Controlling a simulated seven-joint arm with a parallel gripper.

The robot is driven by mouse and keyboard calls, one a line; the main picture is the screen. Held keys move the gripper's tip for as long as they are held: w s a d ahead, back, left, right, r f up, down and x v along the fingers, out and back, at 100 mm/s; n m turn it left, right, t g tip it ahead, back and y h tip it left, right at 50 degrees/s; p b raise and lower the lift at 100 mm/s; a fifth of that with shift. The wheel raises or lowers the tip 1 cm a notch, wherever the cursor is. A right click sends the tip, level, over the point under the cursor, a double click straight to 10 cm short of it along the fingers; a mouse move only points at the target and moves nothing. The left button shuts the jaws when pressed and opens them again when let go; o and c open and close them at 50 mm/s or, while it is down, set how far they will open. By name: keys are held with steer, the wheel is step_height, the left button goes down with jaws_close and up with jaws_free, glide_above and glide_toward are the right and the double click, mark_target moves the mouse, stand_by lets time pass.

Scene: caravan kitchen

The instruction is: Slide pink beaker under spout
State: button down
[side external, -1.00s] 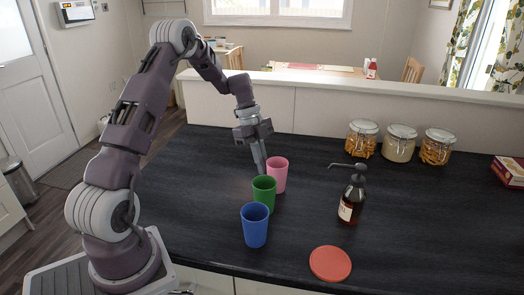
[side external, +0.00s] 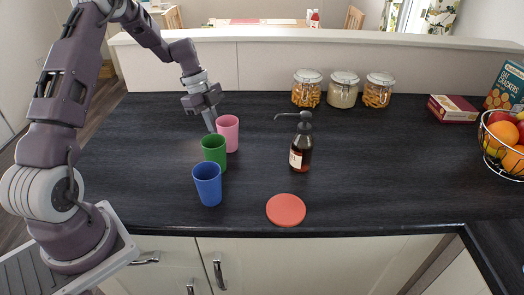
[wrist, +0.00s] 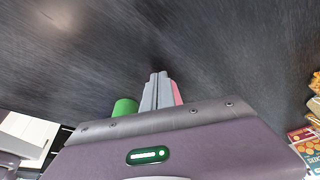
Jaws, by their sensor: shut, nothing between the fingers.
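The pink beaker (side external: 228,134) stands upright on the dark worktop (side external: 400,170), behind the green beaker (side external: 213,151) and the blue beaker (side external: 207,185). A brown pump bottle (side external: 301,150) stands to its right, its spout (side external: 280,114) pointing left towards the beaker. Open worktop lies between them. My gripper (side external: 211,126) is shut and empty, low beside the pink beaker's left side; I cannot tell if it touches. In the wrist view the fingers partly hide the pink beaker (wrist: 177,93), and the green beaker (wrist: 125,107) shows to their left.
A red round disc (side external: 286,210) lies in front of the bottle. Glass jars (side external: 343,90) stand at the back. A fruit basket (side external: 503,145) and boxes (side external: 453,108) are at the right. A low wall (side external: 265,66) runs behind the worktop.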

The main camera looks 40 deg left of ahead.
steer(key=shift+w+d, duration=0.4)
steer(key=shift+d, duration=1.85)
steer(key=shift+w+d, duration=0.4)
steer(key=shift+d, duration=1.85)
steer(key=shift+w+d, duration=0.4)
steer(key=shift+d, duration=1.85)
steer(key=shift+s+a, duration=0.15)
steer(key=shift+a, duration=0.65)
steer(key=shift+s+a, duration=0.1)
steer(key=shift+a, duration=0.65)
steer(key=s+d+r+n+y, duration=0.1)
steer(key=s+d+r, duration=0.1)
steer(key=r, duration=0.6)
steer(key=s+d+r+n+y, duration=0.1)
steer(key=s+r+n, duration=0.15)
steer(key=r, duration=0.55)
steer(key=s+d+r+n+t+y, duration=0.1)
steer(key=s+n, duration=0.5)
steer(key=s, duration=0.6)
steer(key=s+d+r+n+t+y, duration=0.1)
steer(key=s+d+r+n+t, duration=0.2)
steer(key=s+n, duration=0.3)
steer(key=s+d+t, duration=0.1)
steer(key=s, duration=0.4)
steer(key=shift+s+d+r, duration=0.15)
steer(key=shift+s+r, duration=0.2)
steer(key=shift+r, duration=0.05)
